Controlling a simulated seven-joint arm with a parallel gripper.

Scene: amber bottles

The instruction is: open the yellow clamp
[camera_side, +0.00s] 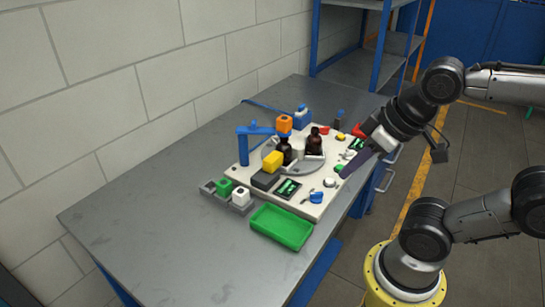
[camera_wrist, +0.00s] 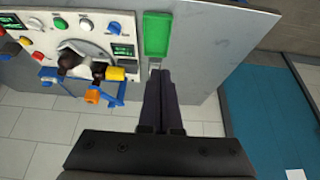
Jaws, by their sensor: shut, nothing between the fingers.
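The yellow clamp (camera_side: 271,161) is a small yellow block beside a dark grey block (camera_side: 264,180) on the white board (camera_side: 315,208). It also shows in the wrist view (camera_wrist: 115,74), at the edge of the board. I cannot tell from these frames whether it is open or closed. My gripper (camera_side: 345,175) is shut and empty, to the right of the clamp and above the board's right side in the side view. In the wrist view its dark fingers (camera_wrist: 160,76) lie together, right of the clamp and apart from it.
Dark amber bottles (camera_side: 314,143) stand on the round grey plate (camera_side: 299,164). A blue arm with an orange block (camera_side: 284,124) rises behind the clamp. A green tray (camera_side: 281,227) and a grey rack (camera_side: 241,208) sit in front. The table's left part is clear.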

